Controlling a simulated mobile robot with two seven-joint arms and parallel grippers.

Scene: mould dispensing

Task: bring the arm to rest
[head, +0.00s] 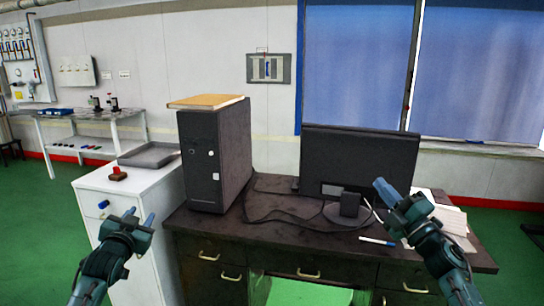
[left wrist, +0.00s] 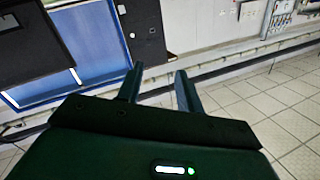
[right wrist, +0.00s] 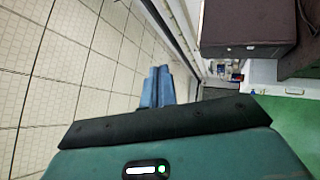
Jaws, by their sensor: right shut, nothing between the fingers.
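My left gripper (head: 140,216) is in the lower left of the head view, in front of the white cabinet. Its two fingers stand apart with nothing between them, as the left wrist view (left wrist: 159,70) also shows. My right gripper (head: 381,185) is in the right of the head view, raised in front of the desk and the monitor's lower right part. Its fingers lie together with nothing between them, as the right wrist view (right wrist: 158,72) also shows. Neither gripper visibly touches anything.
A dark desk (head: 285,212) carries a black computer tower (head: 228,160), a monitor (head: 358,155), cables, a blue-and-white pen (head: 377,240) and papers (head: 453,220). The white cabinet (head: 150,188) holds a grey tray (head: 149,155) and a red-handled stamp (head: 117,174). A side table (head: 90,113) stands behind.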

